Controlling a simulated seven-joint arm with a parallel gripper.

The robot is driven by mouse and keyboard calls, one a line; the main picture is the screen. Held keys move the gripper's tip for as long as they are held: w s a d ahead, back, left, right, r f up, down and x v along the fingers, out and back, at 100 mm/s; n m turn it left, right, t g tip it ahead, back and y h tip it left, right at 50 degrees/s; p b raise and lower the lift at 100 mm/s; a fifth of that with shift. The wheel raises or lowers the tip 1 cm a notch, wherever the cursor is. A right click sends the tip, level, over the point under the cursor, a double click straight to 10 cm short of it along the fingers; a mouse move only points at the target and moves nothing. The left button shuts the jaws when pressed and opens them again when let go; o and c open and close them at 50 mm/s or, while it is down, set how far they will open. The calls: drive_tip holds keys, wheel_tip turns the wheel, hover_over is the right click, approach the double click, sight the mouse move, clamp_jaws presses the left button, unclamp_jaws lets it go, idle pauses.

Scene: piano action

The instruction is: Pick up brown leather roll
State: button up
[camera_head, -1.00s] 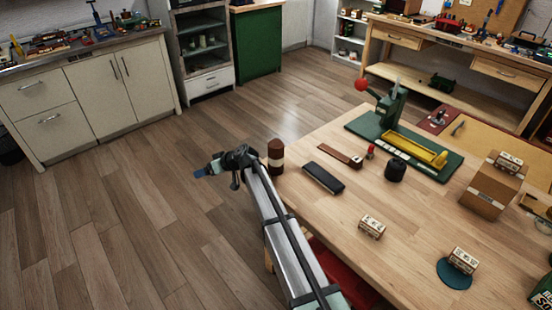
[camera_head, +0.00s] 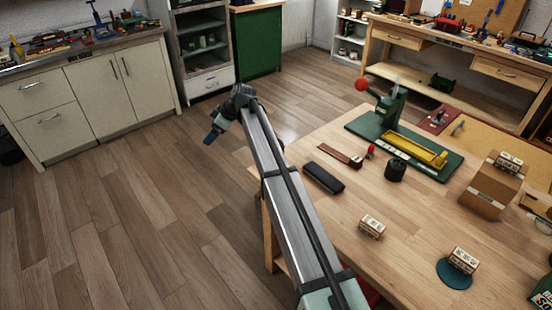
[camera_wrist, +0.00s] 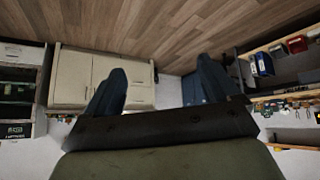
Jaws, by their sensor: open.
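The brown leather roll, an upright brown cylinder with a pale band in the earlier head view, does not show now. My arm covers its place at the table's near left corner. My gripper (camera_head: 212,137) is out over the floor, left of the table. In the wrist view my gripper (camera_wrist: 158,88) has its two dark fingers apart with nothing between them; only floor and cabinets show beyond.
The wooden table (camera_head: 315,225) holds a dark case (camera_head: 323,178), a brown strip (camera_head: 340,155), a black round pot (camera_head: 396,169), a green press (camera_head: 390,105), small boxes (camera_head: 372,226) and a carton (camera_head: 488,190). The floor (camera_head: 130,210) left of the table is clear.

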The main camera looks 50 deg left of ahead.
drive_tip(key=w+d+r+m+t+h, duration=0.25)
drive_tip(key=w+d+r, duration=0.3)
drive_tip(key=d, duration=0.45)
drive_tip(key=w+d+r+m+t+h, duration=0.2)
drive_tip(key=w+d+r+m+h, duration=0.2)
drive_tip(key=w+d, duration=0.45)
drive_tip(key=shift+n, duration=0.25)
drive_tip(key=f, duration=0.2)
drive_tip(key=s+d+f, duration=0.1)
drive_tip(key=f, duration=0.5)
drive_tip(key=shift+s+d, duration=0.2)
drive_tip(key=shift+s, duration=0.2)
drive_tip(key=shift+s+d+f, duration=0.1)
drive_tip(key=shift+s+f, duration=0.05)
drive_tip(key=shift+f, duration=1.2)
drive_tip(key=shift+s+f, duration=0.1)
drive_tip(key=shift+f, duration=1.2)
drive_tip(key=c, duration=1.2)
drive_tip(key=shift+r, duration=0.15)
